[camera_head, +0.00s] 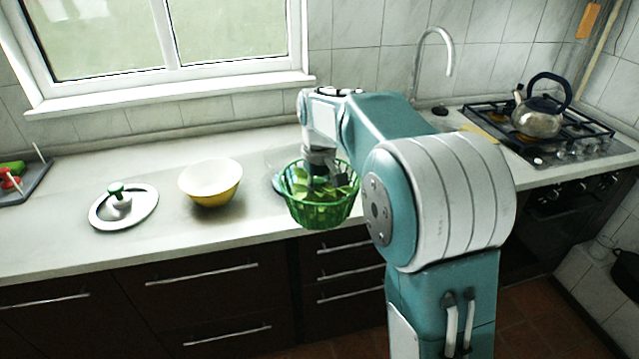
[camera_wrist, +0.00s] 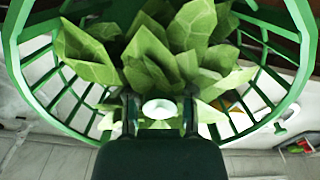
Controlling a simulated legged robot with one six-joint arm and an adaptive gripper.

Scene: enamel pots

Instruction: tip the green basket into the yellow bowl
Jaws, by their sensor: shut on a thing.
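The green basket (camera_head: 322,214) is a slatted, open-topped basket holding several green leaves (camera_head: 338,191). It appears over the counter's front edge, to the right of the yellow bowl. I cannot tell whether its base touches the counter. My gripper (camera_head: 318,172) is at the basket's far side, shut on it; its fingers (camera_wrist: 160,112) show in the wrist view with a pale round knob between them. The basket's rim (camera_wrist: 306,30) and leaves (camera_wrist: 150,50) fill much of that view. The yellow bowl (camera_head: 212,196) stands upright on the counter, with a white inside that looks empty.
A round metal lid (camera_head: 140,208) with a green knob lies left of the bowl. A dark tray (camera_head: 30,180) with colourful items is at the far left. A tap (camera_head: 447,50) and a kettle (camera_head: 538,120) on the hob are at the right. Counter behind the bowl is clear.

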